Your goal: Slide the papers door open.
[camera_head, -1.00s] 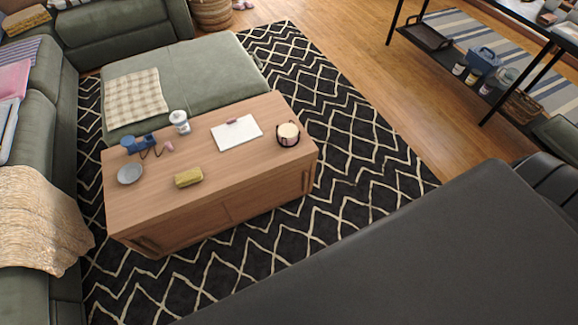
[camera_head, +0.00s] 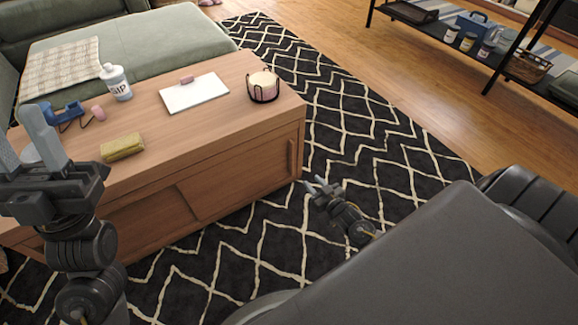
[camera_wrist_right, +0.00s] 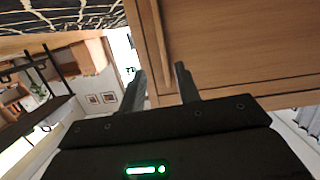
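The wooden coffee table (camera_head: 215,125) has two sliding door panels in its front. The right panel (camera_head: 240,172) has an upright bar handle (camera_head: 292,158) near its right edge. The left panel (camera_head: 140,228) is partly hidden by my left arm. No label shows which is the papers door. My right gripper (camera_head: 315,184) is open beside and slightly below the handle. In the right wrist view, its two fingers (camera_wrist_right: 160,83) are apart, with the handle (camera_wrist_right: 154,40) ahead between them; contact is unclear. My left gripper (camera_head: 20,140) is open and empty, raised at the left.
On the tabletop are a caged candle (camera_head: 263,86), a white pad (camera_head: 194,93), a bottle (camera_head: 116,82) and a yellow block (camera_head: 122,147). A green sofa stands behind. Patterned rug (camera_head: 365,130) lies clear right of the table; a black shelf (camera_head: 445,35) stands farther right.

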